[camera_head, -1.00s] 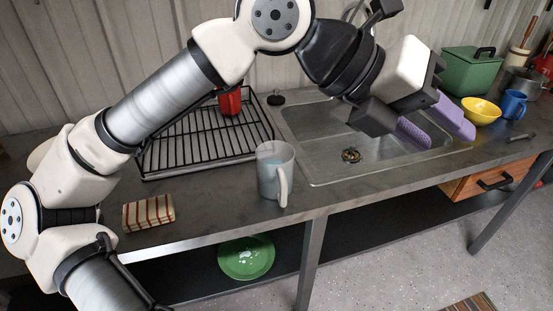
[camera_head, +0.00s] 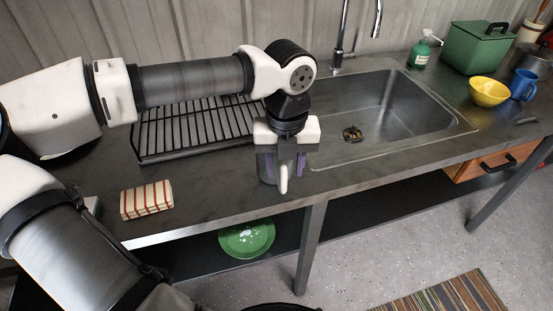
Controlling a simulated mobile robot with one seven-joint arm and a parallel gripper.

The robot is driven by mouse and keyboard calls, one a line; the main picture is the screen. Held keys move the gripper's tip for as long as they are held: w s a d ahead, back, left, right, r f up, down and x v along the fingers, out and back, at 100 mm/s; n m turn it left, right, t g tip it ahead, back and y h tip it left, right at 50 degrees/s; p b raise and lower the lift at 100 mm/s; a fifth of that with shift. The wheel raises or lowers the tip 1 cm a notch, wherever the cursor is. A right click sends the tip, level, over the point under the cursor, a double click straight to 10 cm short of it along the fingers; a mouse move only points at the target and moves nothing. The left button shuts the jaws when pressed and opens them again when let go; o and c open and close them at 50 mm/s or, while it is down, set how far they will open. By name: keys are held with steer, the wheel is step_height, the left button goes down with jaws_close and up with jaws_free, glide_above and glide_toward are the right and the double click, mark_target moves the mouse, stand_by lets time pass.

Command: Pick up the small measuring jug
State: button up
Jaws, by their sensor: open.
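The small measuring jug (camera_head: 268,172) is a grey, see-through jug with a pale handle (camera_head: 283,178) turned towards the camera. It stands on the counter (camera_head: 215,196) between the drying rack and the sink, near the front edge. My gripper (camera_head: 284,170) points down at the jug, with its purple finger pads low on either side of the jug's upper part or handle. The gripper is open. The gripper body hides the jug's rim, and I cannot tell whether the pads touch it.
A black wire rack (camera_head: 190,138) lies to the left, partly behind my arm. The sink (camera_head: 385,110) is to the right. A striped sponge (camera_head: 147,200) lies front left. A yellow bowl (camera_head: 489,92), blue mug (camera_head: 523,84) and green box (camera_head: 478,48) stand far right.

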mark_target(283, 183)
steer(key=shift+w+a+f+p, duration=0.1)
steer(key=shift+f+p, duration=0.5)
steer(key=shift+f, duration=0.95)
steer(key=shift+w+f+p, duration=0.1)
steer(key=shift+f+p, duration=0.45)
steer(key=shift+f, duration=0.95)
steer(key=shift+c, duration=0.4)
jaws_close()
